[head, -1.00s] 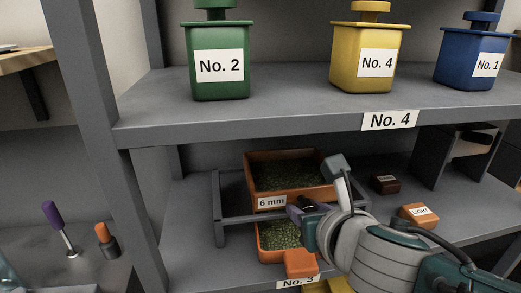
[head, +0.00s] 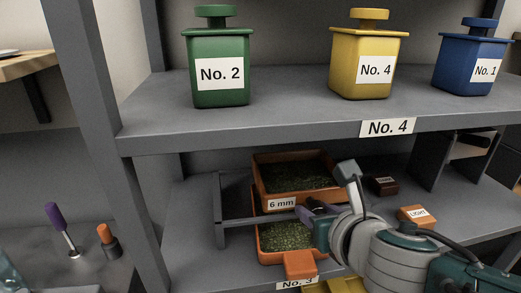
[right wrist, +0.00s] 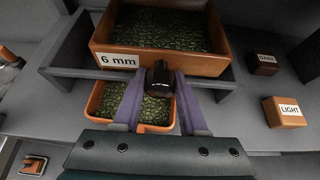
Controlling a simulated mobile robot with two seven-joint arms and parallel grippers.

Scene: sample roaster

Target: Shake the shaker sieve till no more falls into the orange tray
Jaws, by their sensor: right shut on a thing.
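The shaker sieve, an orange-brown box labelled "6 mm" (head: 312,196), sits on a grey rack on the lower shelf. Dark green beans lie in it. It also shows in the right wrist view (right wrist: 185,63). The orange tray (head: 300,263) stands below it and holds green beans; its rim shows in the right wrist view (right wrist: 155,129). My right gripper (head: 312,214) is at the sieve's front, its purple fingers shut on the black sieve handle (right wrist: 159,78). My left gripper is not in view.
The grey rack (head: 219,215) frames the sieve closely. A dark box labelled "DARK" (right wrist: 262,65) and an orange box labelled "LIGHT" (right wrist: 284,112) stand to the right. Green (head: 220,95), yellow (head: 362,90) and blue jars (head: 468,78) stand on the shelf above.

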